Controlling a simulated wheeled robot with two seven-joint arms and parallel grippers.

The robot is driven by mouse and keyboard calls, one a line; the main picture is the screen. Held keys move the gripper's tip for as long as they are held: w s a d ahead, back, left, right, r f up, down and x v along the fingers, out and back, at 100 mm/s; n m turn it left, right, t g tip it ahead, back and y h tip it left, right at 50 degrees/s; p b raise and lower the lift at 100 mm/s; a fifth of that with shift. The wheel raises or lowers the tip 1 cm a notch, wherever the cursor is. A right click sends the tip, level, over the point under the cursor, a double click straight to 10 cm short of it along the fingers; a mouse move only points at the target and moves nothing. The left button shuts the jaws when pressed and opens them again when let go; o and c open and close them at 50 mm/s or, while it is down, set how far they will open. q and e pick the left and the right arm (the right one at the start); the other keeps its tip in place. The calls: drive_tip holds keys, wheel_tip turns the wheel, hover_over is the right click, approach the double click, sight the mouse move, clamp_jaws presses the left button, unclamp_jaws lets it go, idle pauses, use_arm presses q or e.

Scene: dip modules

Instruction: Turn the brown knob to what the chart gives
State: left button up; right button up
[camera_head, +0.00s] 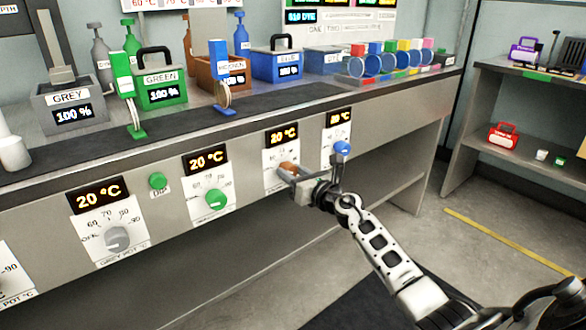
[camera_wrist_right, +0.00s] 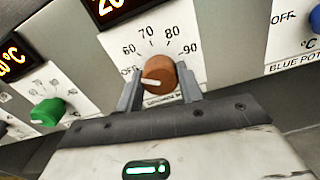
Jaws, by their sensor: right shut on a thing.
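The brown knob (camera_head: 287,167) is on the front panel of the bench, on a white dial plate (camera_wrist_right: 150,38) marked OFF, 60, 70, 80 and 90. My right gripper (camera_head: 293,172) is shut on it, one finger on each side, as the right wrist view (camera_wrist_right: 161,76) shows. The knob's white pointer line (camera_wrist_right: 150,81) points left, toward the OFF side. The display (camera_head: 281,135) above it reads 20 °C. A chart (camera_head: 340,22) on the back wall is cut off by the frame; its small text is mostly unreadable. My left gripper is not in view.
The blue knob (camera_head: 342,148) sits close on the right of my gripper. The green knob (camera_head: 216,199) and grey knob (camera_head: 117,239) are to the left. Pots stand on the bench, including a green pot (camera_head: 162,90). A shelf (camera_head: 478,108) stands at right; the floor between is clear.

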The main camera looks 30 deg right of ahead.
drive_tip(key=m+p, duration=0.1)
drive_tip(key=m, duration=0.2)
drive_tip(key=shift+m, duration=0.4)
drive_tip(key=shift+m+p, duration=0.55)
drive_tip(key=shift+m, duration=0.35)
drive_tip(key=shift+m+p, duration=0.3)
drive_tip(key=shift+m, duration=0.6)
drive_tip(key=shift+f+m+p, duration=0.1)
drive_tip(key=shift+m+p, duration=0.25)
drive_tip(key=shift+m, duration=1.45)
use_arm(q)
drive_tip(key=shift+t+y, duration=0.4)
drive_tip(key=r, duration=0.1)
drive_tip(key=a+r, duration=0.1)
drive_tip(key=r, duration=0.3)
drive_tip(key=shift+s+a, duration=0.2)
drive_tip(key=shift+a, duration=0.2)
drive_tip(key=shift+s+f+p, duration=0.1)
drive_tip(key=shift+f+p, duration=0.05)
drive_tip(key=shift+p, duration=0.15)
use_arm(e)
drive_tip(key=shift+m, duration=0.3)
